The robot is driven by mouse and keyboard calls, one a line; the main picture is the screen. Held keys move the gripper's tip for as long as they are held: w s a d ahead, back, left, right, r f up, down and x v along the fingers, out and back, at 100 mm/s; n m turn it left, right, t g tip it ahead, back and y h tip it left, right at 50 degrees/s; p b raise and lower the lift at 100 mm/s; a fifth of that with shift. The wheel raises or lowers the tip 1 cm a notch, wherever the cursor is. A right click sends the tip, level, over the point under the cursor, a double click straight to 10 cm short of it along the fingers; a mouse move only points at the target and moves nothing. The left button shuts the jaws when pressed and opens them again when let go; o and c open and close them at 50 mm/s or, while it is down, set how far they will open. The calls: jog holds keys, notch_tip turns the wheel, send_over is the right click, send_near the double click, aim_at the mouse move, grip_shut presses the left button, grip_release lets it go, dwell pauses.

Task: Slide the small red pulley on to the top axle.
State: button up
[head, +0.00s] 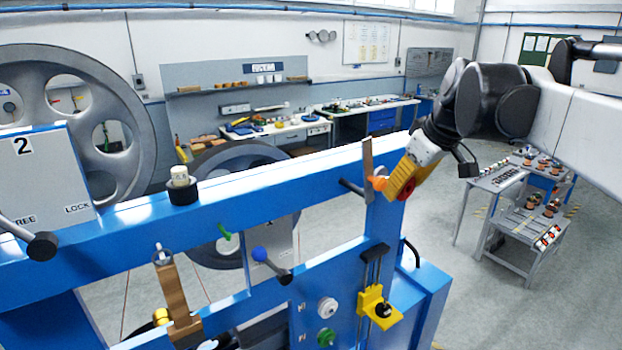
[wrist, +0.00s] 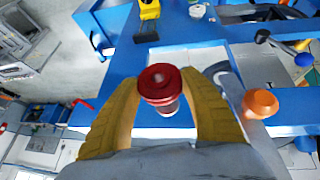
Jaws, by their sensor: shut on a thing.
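The small red pulley (wrist: 161,80) sits between the two yellow fingers of my gripper (wrist: 160,92) in the wrist view. In the head view my gripper (head: 402,185) is at the right end of the blue beam, and a little of the red pulley (head: 405,194) shows at its fingers. A dark rod (head: 350,186), which looks like the top axle, sticks out of the beam left of the gripper.
A tan upright lever (head: 368,165) with an orange knob (head: 380,183) stands between rod and gripper in the head view. The knob (wrist: 260,103) is close right of the fingers in the wrist view. A yellow block (head: 376,305) is below.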

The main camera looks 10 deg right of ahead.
aim_at(385, 175)
jog(key=shift+w, duration=0.15)
jog(key=shift+w+a, duration=0.25)
jog(key=shift+w, duration=0.4)
jog(key=shift+w+a, duration=0.25)
jog(key=shift+w, duration=0.4)
jog(key=shift+w, duration=0.15)
jog(key=shift+w+a, duration=0.3)
jog(key=shift+w, duration=0.4)
jog(key=shift+w+r, duration=0.1)
dwell(0.8)
jog(key=o, duration=1.2)
jog(key=shift+a, duration=0.1)
jog(key=shift+o, duration=0.3)
jog(key=shift+w+a, duration=0.1)
jog(key=shift+w, duration=0.2)
jog(key=shift+o, duration=1.4)
jog(key=shift+s, duration=0.25)
